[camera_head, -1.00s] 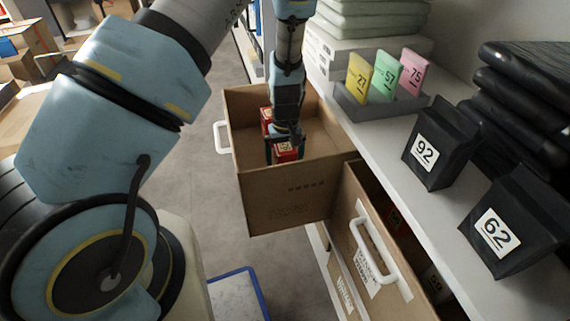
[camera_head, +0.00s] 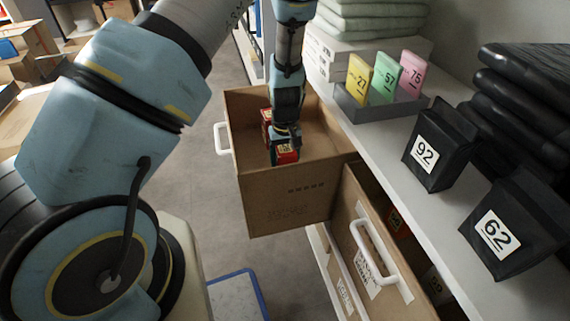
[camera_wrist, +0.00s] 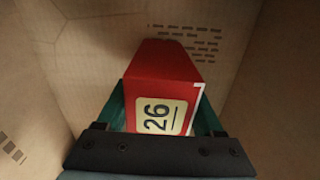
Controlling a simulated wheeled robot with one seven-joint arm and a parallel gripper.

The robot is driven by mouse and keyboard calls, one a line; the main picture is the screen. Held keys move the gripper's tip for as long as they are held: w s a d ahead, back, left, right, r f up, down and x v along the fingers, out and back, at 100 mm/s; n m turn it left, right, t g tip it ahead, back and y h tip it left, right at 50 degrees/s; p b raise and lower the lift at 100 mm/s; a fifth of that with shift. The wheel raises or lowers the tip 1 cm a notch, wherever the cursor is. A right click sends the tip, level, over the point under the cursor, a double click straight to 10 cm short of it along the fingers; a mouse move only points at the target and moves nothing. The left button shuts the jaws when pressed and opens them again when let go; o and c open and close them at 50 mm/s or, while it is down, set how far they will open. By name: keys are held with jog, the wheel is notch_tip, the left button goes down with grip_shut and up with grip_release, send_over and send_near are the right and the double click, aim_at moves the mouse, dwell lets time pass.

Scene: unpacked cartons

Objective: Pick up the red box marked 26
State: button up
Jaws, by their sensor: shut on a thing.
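The red box marked 26 (camera_wrist: 160,68) sits between the two fingers of my gripper (camera_wrist: 162,112) in the wrist view, with its 26 label facing the camera. The fingers are shut on its sides. In the head view the red box (camera_head: 286,155) shows just below my gripper (camera_head: 284,145), inside the open cardboard drawer (camera_head: 285,200). The underside of the box is hidden, so I cannot tell whether it touches the drawer floor. A second red box (camera_head: 266,116) stands in the same drawer, behind and to the left, partly hidden by my arm.
A lower cardboard drawer (camera_head: 345,215) is partly open at right. The shelf beside it holds black bags marked 92 (camera_head: 438,150) and 62 (camera_head: 515,225), and a grey tray (camera_head: 385,115) with coloured cards. A blue-edged white object (camera_head: 235,298) lies below.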

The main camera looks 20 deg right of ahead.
grip_shut()
